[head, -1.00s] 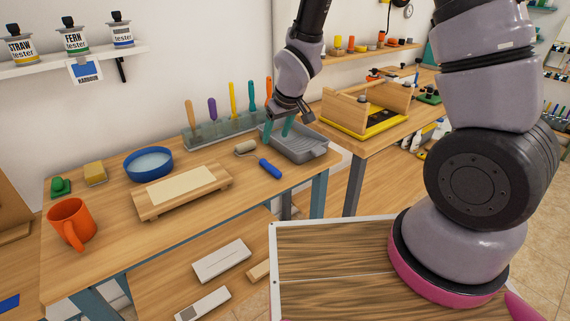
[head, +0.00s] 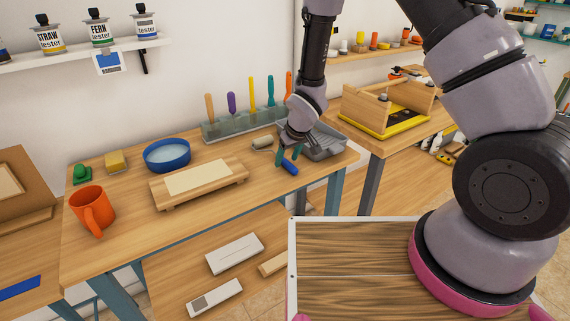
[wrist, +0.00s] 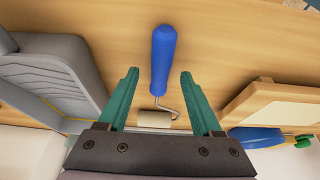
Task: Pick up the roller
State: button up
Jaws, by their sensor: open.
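The roller has a blue handle (head: 290,167), a thin wire frame and a cream roller head (head: 262,143). It lies on the wooden table just left of the grey paint tray (head: 326,143). My gripper (head: 288,160) is open above it, and its green fingers partly cover the roller in the head view. In the wrist view, the blue handle (wrist: 163,58) lies ahead of my gripper (wrist: 158,78), in line with the gap between the fingers. The cream head (wrist: 154,119) shows between the fingers, near the gripper body. Nothing is held.
The grey tray (wrist: 45,70) is close on one side. A wooden board on feet (head: 205,196) stands on the other. A rack of upright tools (head: 228,128), a blue bowl (head: 167,155) and an orange mug (head: 92,209) are also on the table.

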jog(key=shift+w+a+f, duration=0.1)
jog(key=shift+w+f, duration=0.05)
jog(key=shift+f, duration=0.3)
jog(key=shift+c, duration=0.3)
grip_shut()
jog(key=shift+r, duration=0.15)
notch_tip(320, 180, up, 10)
dwell(0.3)
